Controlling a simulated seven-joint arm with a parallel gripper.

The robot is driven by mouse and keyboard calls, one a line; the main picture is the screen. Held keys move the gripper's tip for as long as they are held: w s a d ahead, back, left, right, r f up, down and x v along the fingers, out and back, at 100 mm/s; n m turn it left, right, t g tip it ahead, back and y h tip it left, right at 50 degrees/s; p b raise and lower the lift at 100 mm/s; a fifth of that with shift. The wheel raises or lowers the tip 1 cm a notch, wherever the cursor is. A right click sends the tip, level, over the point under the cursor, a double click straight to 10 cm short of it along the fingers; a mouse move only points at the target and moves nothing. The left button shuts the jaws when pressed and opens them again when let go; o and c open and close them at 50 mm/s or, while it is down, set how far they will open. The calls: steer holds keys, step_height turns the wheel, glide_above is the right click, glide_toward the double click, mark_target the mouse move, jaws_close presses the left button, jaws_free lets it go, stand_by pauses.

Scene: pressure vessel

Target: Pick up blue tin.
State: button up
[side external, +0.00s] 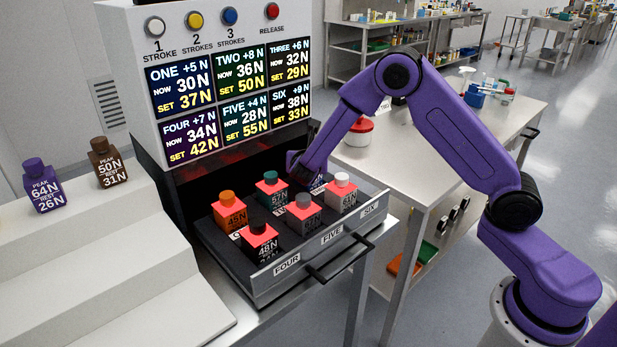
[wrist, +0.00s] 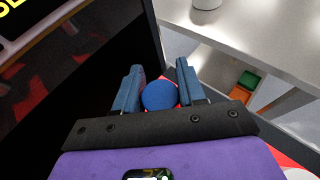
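The blue tin's round blue knob (wrist: 160,96) shows in the wrist view between the two fingers of my gripper (wrist: 161,86). A little red top shows beside the knob. The fingers stand apart on either side of it; whether either touches it I cannot tell. In the side view my gripper (side external: 296,164) is low over the back right of the drawer (side external: 285,278). A dark blue tin body (side external: 318,185) partly shows there behind the arm, in the drawer; the arm hides its knob.
Close by in the drawer are a teal-knobbed tin (side external: 271,188), a grey-knobbed tin (side external: 303,214) and a white-knobbed tin (side external: 341,193). Orange-knobbed (side external: 230,211) and black-knobbed (side external: 259,241) tins are further left. The display housing (side external: 230,80) rises behind; a steel table (side external: 420,150) stands right.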

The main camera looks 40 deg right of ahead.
jaws_close()
steer(key=shift+r, duration=0.1)
